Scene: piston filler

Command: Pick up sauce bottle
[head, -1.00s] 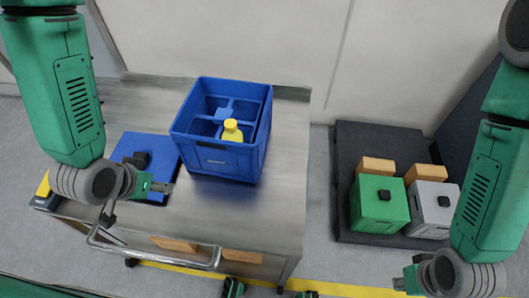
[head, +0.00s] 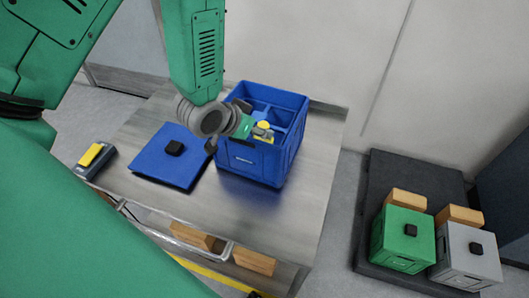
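The yellow sauce bottle (head: 264,125) stands in a front compartment of the blue divided crate (head: 250,163). Only its cap and a little of its upper part show; the crate wall and my gripper hide the rest. My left gripper (head: 261,133) reaches over the crate's left front rim, with its tips at the bottle just below the cap. It is too small and overlapped to tell whether the fingers are closed on the bottle. My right gripper is out of view.
The crate stands on a metal cart top (head: 222,207). A blue lid (head: 155,168) with a black knob lies left of it, and a dark device with a yellow top (head: 91,154) is at the cart's left. Green (head: 398,246) and grey (head: 466,262) boxes stand on a dark platform at right.

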